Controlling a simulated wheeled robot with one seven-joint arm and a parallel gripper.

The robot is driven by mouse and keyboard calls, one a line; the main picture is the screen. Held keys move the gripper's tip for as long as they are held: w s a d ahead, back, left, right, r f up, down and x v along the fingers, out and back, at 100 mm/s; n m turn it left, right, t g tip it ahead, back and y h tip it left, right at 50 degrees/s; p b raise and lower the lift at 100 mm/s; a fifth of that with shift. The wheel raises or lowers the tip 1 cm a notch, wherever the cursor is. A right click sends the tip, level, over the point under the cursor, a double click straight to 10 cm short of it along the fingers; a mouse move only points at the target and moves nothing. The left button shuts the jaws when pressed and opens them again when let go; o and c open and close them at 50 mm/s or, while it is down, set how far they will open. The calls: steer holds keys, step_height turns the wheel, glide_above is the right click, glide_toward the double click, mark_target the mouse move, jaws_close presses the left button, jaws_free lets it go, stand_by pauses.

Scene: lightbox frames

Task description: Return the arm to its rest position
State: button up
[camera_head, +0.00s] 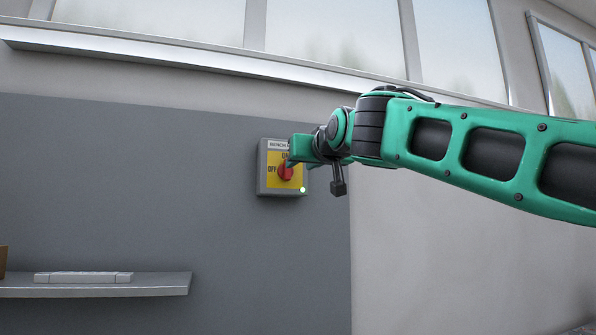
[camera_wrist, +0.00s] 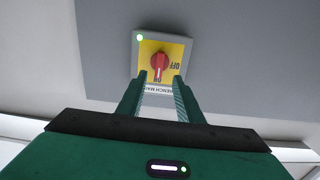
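My green arm reaches in from the right in the head view, with my gripper (camera_head: 293,155) in front of the upper part of a wall switch box. In the wrist view, my gripper (camera_wrist: 160,77) has its two fingers apart with a gap between them and nothing visibly clamped. The red rotary knob (camera_wrist: 160,62) shows just beyond the fingertips, its handle pointing to the ON label; I cannot tell the exact clearance. In the head view, the knob (camera_head: 286,172) is partly hidden by a finger. Its yellow plate (camera_head: 272,183) reads OFF at the left.
The grey switch box (camera_head: 262,185) with a lit green lamp (camera_head: 303,190) is fixed to a dark grey wall panel (camera_head: 130,190). A shelf (camera_head: 150,290) at lower left bears a pale flat object (camera_head: 83,278). Windows (camera_head: 330,40) and a sill run above. Space below the arm looks clear.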

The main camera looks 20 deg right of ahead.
stand_by(0.4)
steer(key=s+d+f+m+g+h, duration=0.1)
steer(key=s+d+f+g, duration=0.2)
steer(key=d+f, duration=0.55)
steer(key=s+d+f+m+g+h, duration=0.1)
steer(key=s+d+f+g, duration=0.25)
steer(key=f, duration=1.05)
steer(key=s+d+f+m+g+h, duration=0.1)
steer(key=s+d+f+g, duration=0.3)
steer(key=f, duration=0.8)
steer(key=s+d+f+m+g+y, duration=0.1)
steer(key=s+f+m+g+y, duration=0.2)
steer(key=s+f, duration=2.2)
steer(key=s+g, duration=0.3)
steer(key=g, duration=0.1)
steer(key=shift+s+d+f+g, duration=0.15)
steer(key=shift+s+f+g, duration=0.05)
steer(key=shift+f+g, duration=0.2)
steer(key=shift+w, duration=0.1)
